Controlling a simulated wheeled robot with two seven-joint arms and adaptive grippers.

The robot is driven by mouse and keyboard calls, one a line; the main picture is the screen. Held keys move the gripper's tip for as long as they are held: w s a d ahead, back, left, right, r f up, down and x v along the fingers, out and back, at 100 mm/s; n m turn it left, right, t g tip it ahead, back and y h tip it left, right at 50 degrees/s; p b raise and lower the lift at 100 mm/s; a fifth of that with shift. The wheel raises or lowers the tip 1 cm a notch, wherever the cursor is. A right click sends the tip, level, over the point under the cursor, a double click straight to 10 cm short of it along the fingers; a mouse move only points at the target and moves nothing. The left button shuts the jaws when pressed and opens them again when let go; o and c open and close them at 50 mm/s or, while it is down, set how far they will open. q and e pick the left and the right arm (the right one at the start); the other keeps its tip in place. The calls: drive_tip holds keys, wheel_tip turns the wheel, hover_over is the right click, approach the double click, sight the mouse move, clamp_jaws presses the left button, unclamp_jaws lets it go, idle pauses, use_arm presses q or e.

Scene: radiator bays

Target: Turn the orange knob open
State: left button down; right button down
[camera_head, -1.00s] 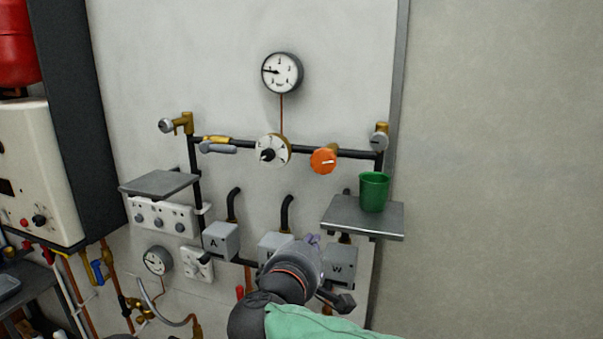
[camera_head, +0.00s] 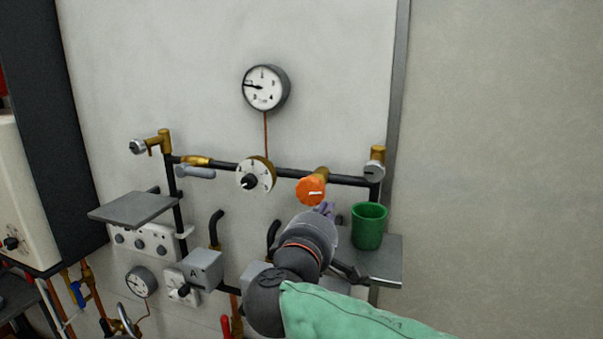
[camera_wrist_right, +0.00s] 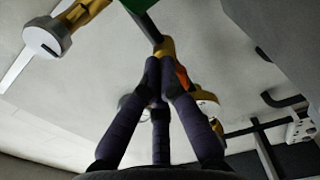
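The orange knob (camera_head: 311,190) sits on a brass valve on the dark horizontal pipe, with a white mark on its face. My right gripper (camera_head: 326,209) is just below and right of the knob in the head view. In the right wrist view its fingers (camera_wrist_right: 160,68) come together at the tips, with nothing visible between them. A sliver of the orange knob (camera_wrist_right: 183,78) shows beyond the fingers, mostly hidden by them. I cannot tell whether they touch it. My left gripper is not in view.
A green cup (camera_head: 368,227) stands on the right grey shelf (camera_head: 385,266), close to my right gripper. A white dial (camera_head: 254,176) is left of the knob, and a grey-capped brass valve (camera_head: 375,168) is right of it. A gauge (camera_head: 266,88) hangs above.

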drive_tip(key=shift+w+d+f, duration=0.15)
drive_tip(key=shift+w, duration=0.4)
drive_tip(key=shift+w+b, duration=0.1)
drive_tip(key=shift+b, duration=0.2)
drive_tip(key=shift+d+r, duration=0.1)
drive_tip(key=shift+r, duration=0.1)
drive_tip(key=shift+w+f, duration=0.1)
drive_tip(key=shift+w, duration=0.15)
